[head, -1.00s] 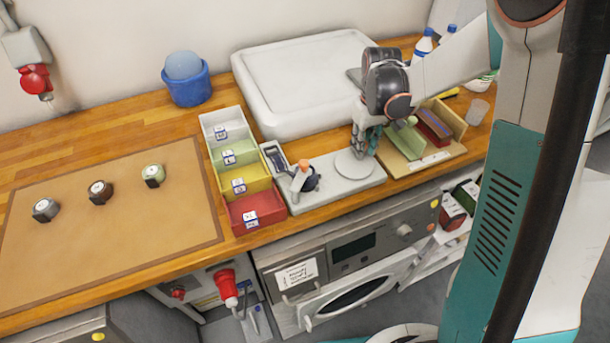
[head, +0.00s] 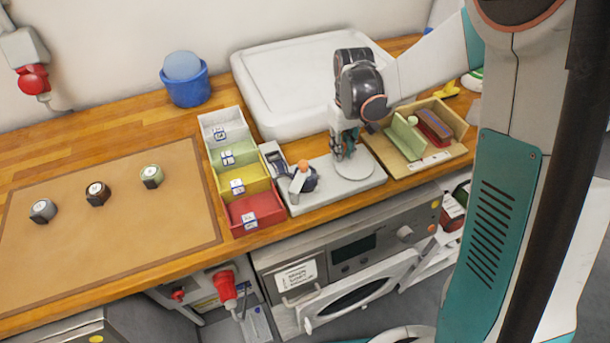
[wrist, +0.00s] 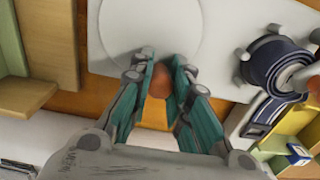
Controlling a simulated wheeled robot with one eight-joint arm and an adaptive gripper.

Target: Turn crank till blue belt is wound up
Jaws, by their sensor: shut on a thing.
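The dark blue belt (head: 309,183) is coiled on a spool at the left of a grey base plate, and its loose end lies along a strip (head: 273,158) beside it. The coil also shows in the wrist view (wrist: 272,68). A light arm with an orange knob (head: 304,165) sits over the coil. A round pale disc (head: 358,166) is on the plate's right half. My gripper (head: 345,152) is at the disc's far left edge. In the wrist view, its teal fingers (wrist: 166,75) are shut on a reddish-brown knob (wrist: 160,82), partly hidden between them.
Coloured bins (head: 250,211) stand left of the plate. A wooden divided tray (head: 441,159) is close on the right. A large white tub (head: 305,85) stands behind. The brown mat (head: 110,245) at the left holds several small coils with open space around them.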

